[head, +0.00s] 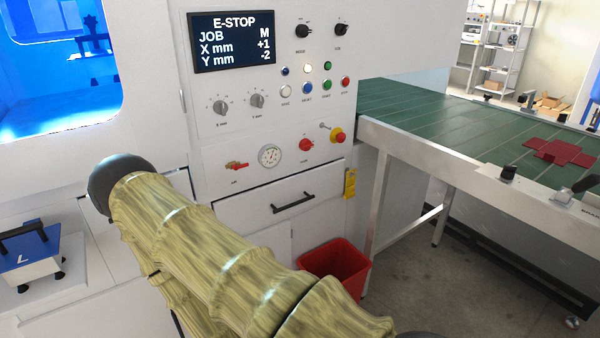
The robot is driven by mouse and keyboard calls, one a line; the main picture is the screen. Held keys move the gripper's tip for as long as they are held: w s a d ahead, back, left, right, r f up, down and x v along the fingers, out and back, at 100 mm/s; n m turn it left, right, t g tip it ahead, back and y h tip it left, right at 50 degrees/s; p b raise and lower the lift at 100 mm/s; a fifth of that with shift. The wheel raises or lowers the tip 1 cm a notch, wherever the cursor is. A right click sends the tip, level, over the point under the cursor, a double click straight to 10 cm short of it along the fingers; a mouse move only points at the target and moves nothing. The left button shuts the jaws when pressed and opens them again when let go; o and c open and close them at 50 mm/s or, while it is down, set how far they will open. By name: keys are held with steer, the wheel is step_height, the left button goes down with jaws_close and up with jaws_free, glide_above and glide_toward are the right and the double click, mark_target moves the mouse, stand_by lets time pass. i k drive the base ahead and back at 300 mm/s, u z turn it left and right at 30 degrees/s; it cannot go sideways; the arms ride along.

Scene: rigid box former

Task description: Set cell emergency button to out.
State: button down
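The cell emergency button (338,135) is a red mushroom head on a yellow base, at the lower right of the white control panel in the head view. It is too small to tell whether it is pressed in or out. The display (233,41) above reads "E-STOP", with "JOB M", "X mm +1" and "Y mm -2". My arm, in a bamboo-like pattern, crosses the foreground from lower right to left, below and left of the button. My gripper is not visible in this view.
A red knob (306,145), a gauge (270,156) and a red-handled valve (237,165) sit left of the button. Below are a drawer (290,203) and a red bin (335,268). A green conveyor table (420,115) stands right. A blue-topped block (28,248) is at left.

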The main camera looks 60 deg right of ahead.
mark_target(340, 137)
steer(key=z, duration=2.25)
steer(key=i, duration=0.1)
steer(key=u, duration=0.55)
